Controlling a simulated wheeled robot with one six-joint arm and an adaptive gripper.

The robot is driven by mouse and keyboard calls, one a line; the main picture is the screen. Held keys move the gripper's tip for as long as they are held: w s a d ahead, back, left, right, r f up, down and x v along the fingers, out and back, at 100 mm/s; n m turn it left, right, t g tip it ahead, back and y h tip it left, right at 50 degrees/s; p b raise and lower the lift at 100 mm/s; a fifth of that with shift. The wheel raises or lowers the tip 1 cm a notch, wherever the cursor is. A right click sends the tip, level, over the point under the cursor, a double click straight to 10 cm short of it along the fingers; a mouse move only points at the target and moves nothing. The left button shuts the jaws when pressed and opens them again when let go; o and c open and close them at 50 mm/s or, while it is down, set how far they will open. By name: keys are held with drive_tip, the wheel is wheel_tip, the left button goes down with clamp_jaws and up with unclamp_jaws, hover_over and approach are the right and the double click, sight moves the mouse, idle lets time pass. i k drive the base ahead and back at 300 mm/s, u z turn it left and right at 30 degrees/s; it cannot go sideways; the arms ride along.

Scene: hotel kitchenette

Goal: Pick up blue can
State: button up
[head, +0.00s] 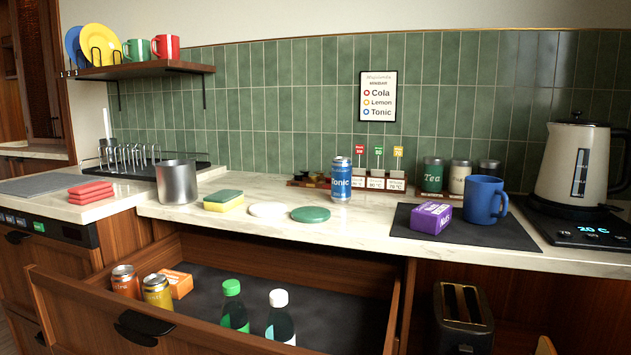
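The blue can (341,181) stands upright on the marble counter, near the middle of the head view. It has a silver top and the word "Tonic" on its side. My gripper does not show in this view.
Near the can are a green coaster (310,214), a white coaster (268,209), a sponge (223,200) and a metal cup (177,182). A blue mug (485,200) and purple box (431,218) sit right. The open drawer (190,325) below juts forward, holding cans and bottles.

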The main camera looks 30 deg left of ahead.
sight(341, 167)
drive_tip(key=u, duration=0.05)
drive_tip(key=i, duration=0.45)
drive_tip(key=u, duration=1.25)
